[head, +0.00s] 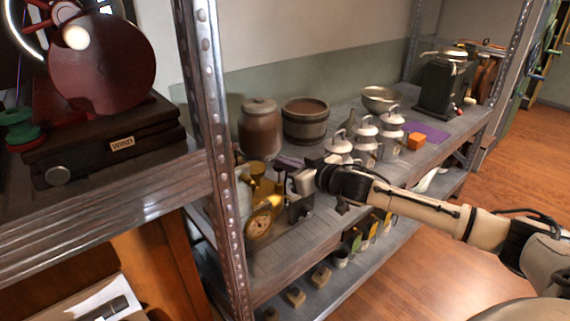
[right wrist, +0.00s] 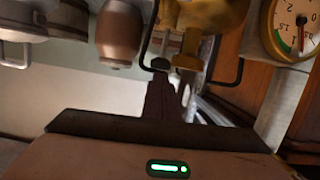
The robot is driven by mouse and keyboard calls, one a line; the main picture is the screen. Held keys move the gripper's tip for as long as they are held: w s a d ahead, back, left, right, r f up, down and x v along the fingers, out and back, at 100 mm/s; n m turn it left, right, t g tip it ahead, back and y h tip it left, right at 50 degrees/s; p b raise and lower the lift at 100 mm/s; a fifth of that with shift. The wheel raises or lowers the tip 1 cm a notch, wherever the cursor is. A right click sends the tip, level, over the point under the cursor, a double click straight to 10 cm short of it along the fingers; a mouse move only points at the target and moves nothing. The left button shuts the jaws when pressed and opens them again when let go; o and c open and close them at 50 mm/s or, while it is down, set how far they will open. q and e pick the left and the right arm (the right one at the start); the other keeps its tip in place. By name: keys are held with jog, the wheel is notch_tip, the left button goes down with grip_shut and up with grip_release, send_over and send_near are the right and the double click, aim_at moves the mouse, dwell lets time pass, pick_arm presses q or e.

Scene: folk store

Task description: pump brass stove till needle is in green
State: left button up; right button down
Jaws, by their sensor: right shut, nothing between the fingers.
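The brass stove (head: 262,187) stands on the metal shelf beside the near post, partly hidden by my right gripper. In the right wrist view the stove's brass body (right wrist: 212,22) is at the top, and the gauge (right wrist: 296,28) is cut off at the top right corner. The gauge has a green band and a thin needle, but I cannot tell surely whether the needle lies in the green. My right gripper (head: 294,187) is shut and empty, close to the right of the stove; contact is unclear. My left gripper is out of view.
The near metal post (head: 217,150) rises left of the stove. A lower shelf (head: 325,285) holds small items.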

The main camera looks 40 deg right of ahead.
jog(key=shift+f, duration=0.1)
notch_tip(320, 180, down, 4)
jog(key=b, duration=0.2)
jog(key=s+r+p, duration=0.4)
jog(key=s+r, duration=0.2)
jog(key=s, duration=0.3)
jog(key=shift+s+d+r, duration=0.2)
jog(key=shift+s+r, duration=0.15)
jog(key=shift+r, duration=0.05)
dwell(0.6)
dwell(0.7)
